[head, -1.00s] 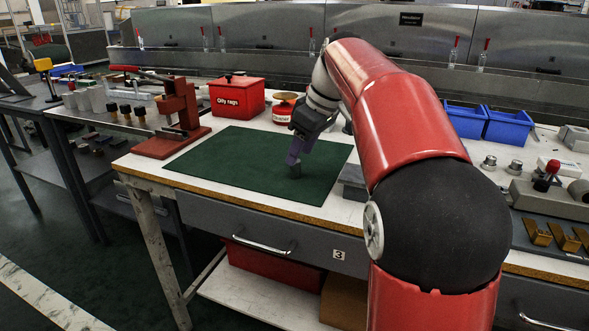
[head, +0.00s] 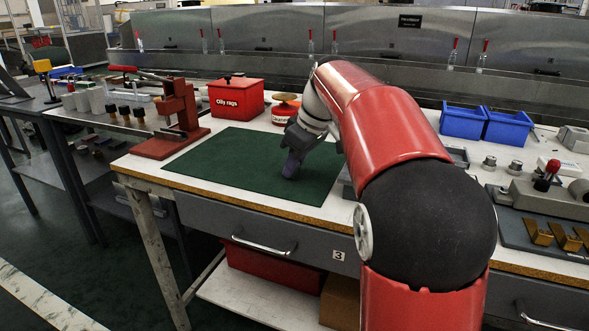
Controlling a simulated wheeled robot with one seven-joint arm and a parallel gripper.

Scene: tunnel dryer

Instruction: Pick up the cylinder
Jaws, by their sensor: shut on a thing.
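My gripper (head: 291,168) points down at the green mat (head: 230,160), right of the mat's middle. Its purple-grey fingers are shut on the cylinder. The cylinder is hardly to be told apart from the fingers at this size, and most of it is hidden by them. The finger ends are at or just above the mat; I cannot tell whether the cylinder touches it.
A red oily rags box (head: 236,97) and a red can (head: 285,109) stand behind the mat. A red press (head: 178,120) stands at its left. Blue bins (head: 462,122) are at the right, beyond my arm. The mat's left part is clear.

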